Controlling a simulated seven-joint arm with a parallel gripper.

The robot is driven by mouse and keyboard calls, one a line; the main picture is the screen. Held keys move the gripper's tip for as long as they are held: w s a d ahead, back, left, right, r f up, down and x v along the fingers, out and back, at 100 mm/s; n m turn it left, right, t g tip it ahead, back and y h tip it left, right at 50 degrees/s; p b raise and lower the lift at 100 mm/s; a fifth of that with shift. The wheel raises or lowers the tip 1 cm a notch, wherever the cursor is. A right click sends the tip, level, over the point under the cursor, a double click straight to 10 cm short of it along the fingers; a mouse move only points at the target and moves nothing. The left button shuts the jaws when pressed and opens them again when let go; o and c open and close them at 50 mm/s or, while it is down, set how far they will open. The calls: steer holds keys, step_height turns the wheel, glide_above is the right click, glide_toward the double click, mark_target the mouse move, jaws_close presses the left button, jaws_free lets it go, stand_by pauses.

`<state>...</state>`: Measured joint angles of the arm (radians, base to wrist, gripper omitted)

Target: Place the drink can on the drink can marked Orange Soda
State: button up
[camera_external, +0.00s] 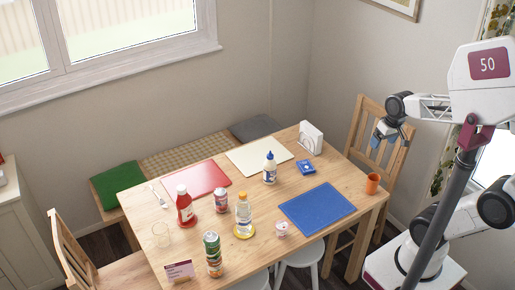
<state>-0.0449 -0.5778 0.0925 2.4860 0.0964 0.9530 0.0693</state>
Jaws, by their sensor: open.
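A red and white drink can (221,202) stands upright on the wooden table, right of a red-labelled bottle. Nearer the front edge, a green can (211,243) appears to stand on an orange-and-green can (215,266), the two upright and in line. The lettering on all the cans is too small to read, so I cannot tell which is marked Orange Soda. My gripper (384,139) is open and empty, in the air at the upper right, in front of the chair back and well away from the cans.
Near the cans stand a red sauce bottle (185,205), a clear bottle (243,215), a glass (161,235) and a sign (179,271). A glue bottle (270,168), blue mat (317,208), small tub (282,229) and orange cup (372,183) lie toward the right.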

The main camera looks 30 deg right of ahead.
steer(key=shift+n+h, duration=0.3)
steer(key=shift+h, duration=0.3)
steer(key=s+d, duration=0.2)
steer(key=d, duration=0.1)
steer(key=shift+s+d, duration=0.1)
steer(key=shift+s, duration=0.2)
